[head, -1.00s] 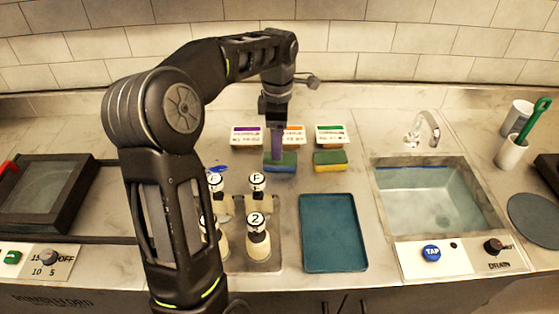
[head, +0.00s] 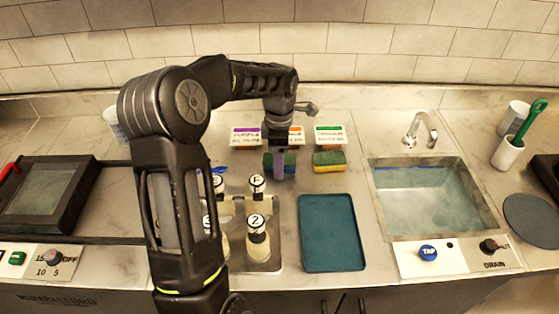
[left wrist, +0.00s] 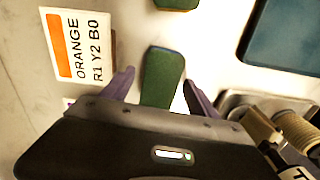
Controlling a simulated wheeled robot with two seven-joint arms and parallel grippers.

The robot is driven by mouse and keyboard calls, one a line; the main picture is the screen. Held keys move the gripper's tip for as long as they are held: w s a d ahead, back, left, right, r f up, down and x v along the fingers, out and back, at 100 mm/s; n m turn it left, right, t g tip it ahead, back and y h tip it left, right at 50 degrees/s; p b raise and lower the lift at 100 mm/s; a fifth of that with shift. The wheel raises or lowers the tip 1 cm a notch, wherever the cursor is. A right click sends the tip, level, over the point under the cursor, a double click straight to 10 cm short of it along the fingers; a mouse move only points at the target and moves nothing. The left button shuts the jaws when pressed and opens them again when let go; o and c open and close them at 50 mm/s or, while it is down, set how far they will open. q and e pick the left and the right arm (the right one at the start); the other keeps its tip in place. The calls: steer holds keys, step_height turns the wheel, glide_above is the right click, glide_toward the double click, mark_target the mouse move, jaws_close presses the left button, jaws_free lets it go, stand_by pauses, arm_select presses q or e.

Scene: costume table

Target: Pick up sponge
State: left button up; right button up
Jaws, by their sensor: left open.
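Two sponges, each with a green top, stand in the head view. The left sponge (head: 289,162) is partly hidden behind my left gripper (head: 280,165). The right sponge (head: 329,162) shows its yellow lower layer and stands clear of my arm. In the left wrist view the near sponge (left wrist: 161,78) lies between the two purple fingers of my left gripper (left wrist: 158,88), which are open with a gap on each side. The other sponge shows at the top edge (left wrist: 176,4). My right gripper is not in view.
Labelled cards stand behind the sponges, including an orange one (left wrist: 75,45). A dark teal tray (head: 332,232) lies in front. Several bottles with lettered caps (head: 257,222) stand in a holder left of it. A sink (head: 430,195) is to the right.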

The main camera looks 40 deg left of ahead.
arm_select(q)
steer(key=shift+c, duration=0.3)
steer(key=c, duration=1.3)
steer(key=shift+r, duration=0.1)
steer(key=shift+c, duration=0.2)
step_height(320, 180, up, 10)
steer(key=shift+f+b, duration=0.1)
steer(key=shift+b, duration=0.6)
